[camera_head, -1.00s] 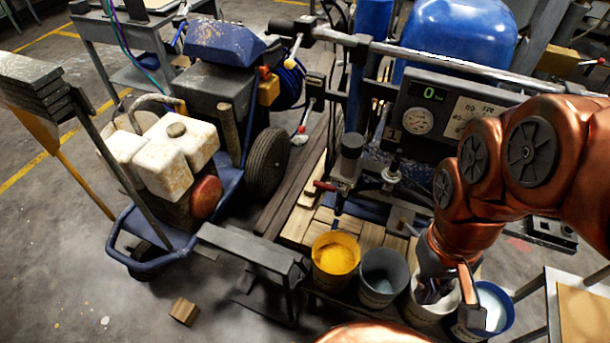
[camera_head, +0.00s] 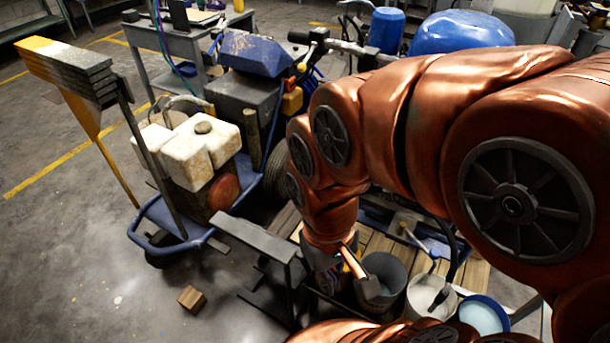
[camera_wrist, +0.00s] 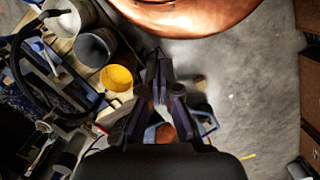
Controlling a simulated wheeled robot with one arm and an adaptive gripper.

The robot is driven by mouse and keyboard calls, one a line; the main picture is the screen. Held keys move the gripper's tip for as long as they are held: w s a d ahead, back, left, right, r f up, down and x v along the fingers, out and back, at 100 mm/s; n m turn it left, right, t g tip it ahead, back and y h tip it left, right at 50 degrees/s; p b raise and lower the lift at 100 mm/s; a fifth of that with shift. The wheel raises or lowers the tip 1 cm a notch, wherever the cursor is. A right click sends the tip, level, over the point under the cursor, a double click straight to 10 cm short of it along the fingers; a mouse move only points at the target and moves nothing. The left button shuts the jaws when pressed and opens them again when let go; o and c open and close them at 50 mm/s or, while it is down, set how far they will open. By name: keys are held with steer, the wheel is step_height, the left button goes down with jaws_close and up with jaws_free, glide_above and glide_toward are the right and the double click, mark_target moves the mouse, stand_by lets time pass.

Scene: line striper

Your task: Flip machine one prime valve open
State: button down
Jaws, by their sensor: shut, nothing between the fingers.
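The line striper with the gauge panel is mostly hidden behind my copper arm in the head view. Its prime valve cannot be made out there. In the wrist view a small red part (camera_wrist: 101,128), possibly a valve handle, shows at the left of my fingers. My gripper (camera_wrist: 160,72) is shut and empty, its dark fingers pointing up the wrist picture, apart from the red part. In the head view the gripper (camera_head: 326,278) is partly hidden beneath my wrist, near the buckets.
A grey bucket (camera_head: 381,282), a white bucket (camera_head: 422,296) and a blue-rimmed bucket (camera_head: 484,318) stand in a row. The yellow bucket (camera_wrist: 117,78) is close to my fingers in the wrist view. A blue-framed striper cart (camera_head: 195,245) stands left. Floor at front left is mostly clear.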

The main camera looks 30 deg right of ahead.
steer(key=w+d+f+m+b, duration=0.1)
steer(key=w+d+m+b, duration=0.3)
steer(key=w, duration=0.6)
steer(key=w+d+f+m+t+b, duration=0.1)
steer(key=w+d+m, duration=0.1)
steer(key=w+d, duration=0.65)
steer(key=w+d+f+m+b, duration=0.1)
steer(key=w+d+m+b, duration=0.25)
steer(key=w, duration=0.75)
steer(key=w+d+f+m+b, duration=0.2)
steer(key=w+d+f, duration=0.3)
steer(key=w+d, duration=0.3)
steer(key=shift+w+d+t, duration=0.2)
steer(key=shift+d+t, duration=0.2)
steer(key=shift+d, duration=0.25)
steer(key=shift+f, duration=0.1)
step_height(320, 180, down, 12)
steer(key=shift+p, duration=0.7)
steer(key=shift+f, duration=0.95)
